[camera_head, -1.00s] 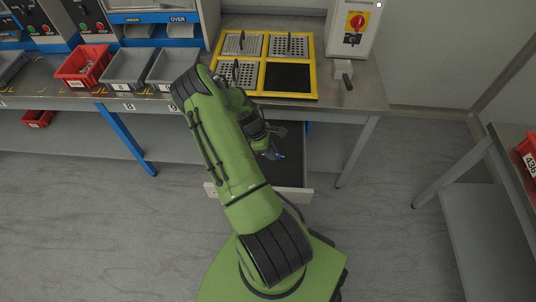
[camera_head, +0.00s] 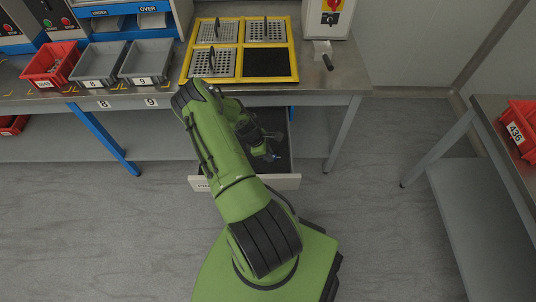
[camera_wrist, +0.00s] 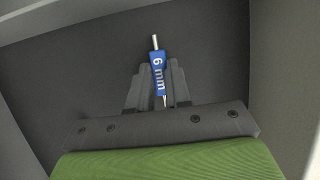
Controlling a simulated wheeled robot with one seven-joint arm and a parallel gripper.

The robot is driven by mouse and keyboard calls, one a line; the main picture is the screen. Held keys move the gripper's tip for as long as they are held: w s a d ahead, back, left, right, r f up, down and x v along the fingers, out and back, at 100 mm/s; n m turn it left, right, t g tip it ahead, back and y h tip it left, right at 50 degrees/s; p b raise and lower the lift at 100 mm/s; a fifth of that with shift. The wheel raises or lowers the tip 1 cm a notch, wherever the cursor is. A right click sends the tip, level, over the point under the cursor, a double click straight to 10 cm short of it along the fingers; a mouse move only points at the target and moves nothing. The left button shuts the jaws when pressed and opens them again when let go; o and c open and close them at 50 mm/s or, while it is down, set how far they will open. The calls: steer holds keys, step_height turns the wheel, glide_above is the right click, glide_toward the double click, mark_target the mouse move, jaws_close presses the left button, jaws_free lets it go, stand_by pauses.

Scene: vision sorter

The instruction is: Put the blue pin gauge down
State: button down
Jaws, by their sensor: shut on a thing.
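The blue pin gauge (camera_wrist: 158,72), marked "6 mm" with a silver pin at its far end, lies between the fingers of my gripper (camera_wrist: 158,80) in the wrist view. My gripper is shut on it. Behind it is the dark floor of an open drawer (camera_wrist: 85,60); I cannot tell whether the gauge touches it. In the head view my gripper (camera_head: 270,156) is over the open drawer (camera_head: 282,183) under the bench, with only a small bit of blue showing at its tip.
A yellow-framed tray (camera_head: 292,78) with several perforated plates and one black pad stands on the bench above the drawer. Red (camera_head: 50,65) and grey bins (camera_head: 98,65) stand to its left. Drawer walls (camera_wrist: 222,50) surround my gripper.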

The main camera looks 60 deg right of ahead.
steer(key=c, duration=1.1)
jaws_free()
steer(key=shift+f, duration=0.15)
steer(key=shift+o, duration=0.2)
steer(key=shift+r, duration=0.3)
steer(key=w+a+r+m+t+p, duration=0.15)
steer(key=w+a+r, duration=0.4)
steer(key=r, duration=0.55)
steer(key=w+a+r+m+t+y+p, duration=0.15)
steer(key=w+a+r, duration=0.35)
steer(key=r, duration=0.6)
steer(key=w+a+r+t+p, duration=0.15)
steer(key=w+a+r, duration=0.25)
steer(key=a+r, duration=0.55)
steer(key=s+a+r+m+t, duration=0.1)
steer(key=s+a+r+t, duration=0.35)
steer(key=a+r, duration=0.75)
steer(key=s+a+r, duration=0.2)
steer(key=s, duration=0.3)
steer(key=s+a+r+m, duration=0.1)
steer(key=s+a+r, duration=0.1)
steer(key=s, duration=0.3)
steer(key=shift+s+a+r+t+b, duration=0.15)
steer(key=shift+s+r+t+b, duration=0.15)
steer(key=shift+s+r+b, duration=0.1)
